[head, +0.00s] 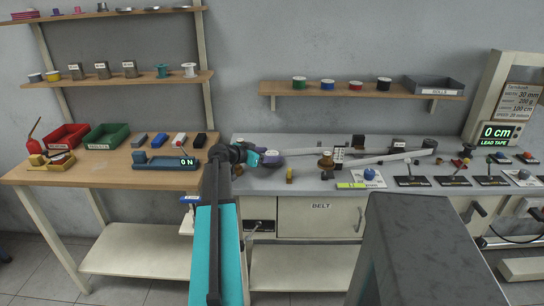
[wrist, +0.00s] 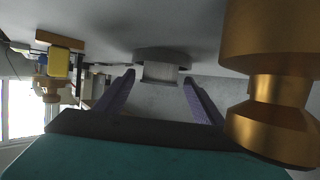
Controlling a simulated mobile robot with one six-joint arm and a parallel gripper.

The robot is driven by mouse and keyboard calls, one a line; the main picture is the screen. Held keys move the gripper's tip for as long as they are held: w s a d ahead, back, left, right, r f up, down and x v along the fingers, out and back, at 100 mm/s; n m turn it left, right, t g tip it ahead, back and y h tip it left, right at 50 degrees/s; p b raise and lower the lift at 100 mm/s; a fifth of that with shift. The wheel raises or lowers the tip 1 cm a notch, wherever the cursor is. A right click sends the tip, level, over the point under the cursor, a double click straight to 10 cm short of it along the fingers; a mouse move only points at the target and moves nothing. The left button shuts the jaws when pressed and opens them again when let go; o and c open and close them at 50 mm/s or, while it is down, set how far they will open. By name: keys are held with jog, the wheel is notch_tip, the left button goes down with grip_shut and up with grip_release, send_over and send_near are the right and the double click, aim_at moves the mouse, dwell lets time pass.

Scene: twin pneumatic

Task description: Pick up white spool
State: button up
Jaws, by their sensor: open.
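A white spool (head: 190,71) stands upright at the right end of the lower left wall shelf, next to a teal spool (head: 162,71). My gripper (head: 272,158) is far from it, low over the grey bench to the right. In the wrist view my gripper (wrist: 158,88) is open, with its two purple fingers apart. A pale grey piece with a wider grey flange (wrist: 161,72) shows between and beyond the fingers, apart from them; I cannot tell what it is. The white spool is not recognisable in the wrist view.
A brass piece (wrist: 275,90) looms close at the right of the wrist view; a yellow block (wrist: 59,62) is at left. The grey bench holds pale bars (head: 380,158) and small parts. A shelf (head: 360,89) with several coloured spools hangs above.

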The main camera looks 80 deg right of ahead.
jog(key=shift+c, duration=0.5)
jog(key=c, duration=1)
jog(key=shift+r, duration=0.1)
jog(key=shift+r+b, duration=0.5)
jog(key=shift+r, duration=1.1)
jog(key=a+b, duration=0.1)
jog(key=a, duration=0.4)
jog(key=s+a+r, duration=0.1)
jog(key=a, duration=0.4)
jog(key=a+b, duration=0.1)
jog(key=a, duration=0.5)
jog(key=shift+s+r+b, duration=0.25)
jog(key=shift+r+b, duration=0.05)
jog(key=shift+b, duration=0.05)
